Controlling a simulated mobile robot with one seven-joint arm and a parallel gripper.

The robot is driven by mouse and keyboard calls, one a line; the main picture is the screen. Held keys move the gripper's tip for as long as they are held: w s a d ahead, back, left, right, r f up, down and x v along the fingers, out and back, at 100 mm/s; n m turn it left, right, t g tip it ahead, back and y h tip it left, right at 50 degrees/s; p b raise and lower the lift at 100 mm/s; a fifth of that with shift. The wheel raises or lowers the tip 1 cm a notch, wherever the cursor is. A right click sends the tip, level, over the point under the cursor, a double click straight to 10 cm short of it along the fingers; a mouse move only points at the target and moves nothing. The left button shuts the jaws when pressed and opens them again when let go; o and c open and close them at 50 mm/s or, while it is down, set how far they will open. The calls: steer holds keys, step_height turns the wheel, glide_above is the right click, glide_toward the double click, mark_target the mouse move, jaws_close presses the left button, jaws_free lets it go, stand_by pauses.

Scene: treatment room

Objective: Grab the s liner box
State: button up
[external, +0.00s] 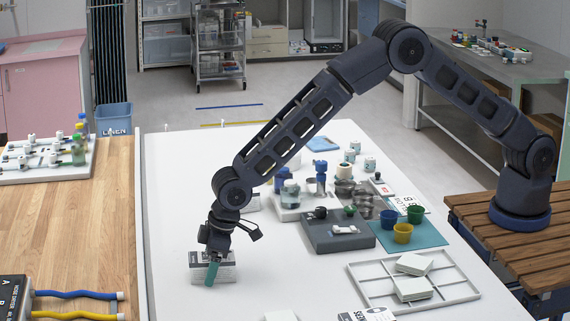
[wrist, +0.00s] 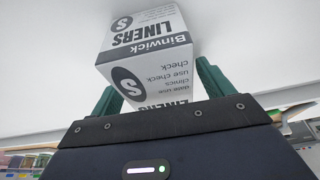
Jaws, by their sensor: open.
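The S liner box (wrist: 145,45) is a white and dark-grey carton marked "Binwick LINERS" with an S in a dark disc. In the wrist view it stands between and beyond the two green fingers of my gripper (wrist: 157,88). Its near end is partly hidden by the gripper body. In the external view the box (external: 229,269) stands on the white table, and my gripper (external: 211,272) points down at it, one green finger in front of its near face. The fingers are open, one on each side; I cannot tell whether either touches the box.
Another pale box (external: 251,203) stands behind my wrist, partly hidden. To the right are a grey block (external: 330,239), coloured cups (external: 403,233) on a teal mat and a divided white tray (external: 452,277). The white table is clear left of the box.

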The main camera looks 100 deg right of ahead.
steer(key=shift+c, duration=0.2)
steer(key=c, duration=1.1)
steer(key=shift+c, duration=0.2)
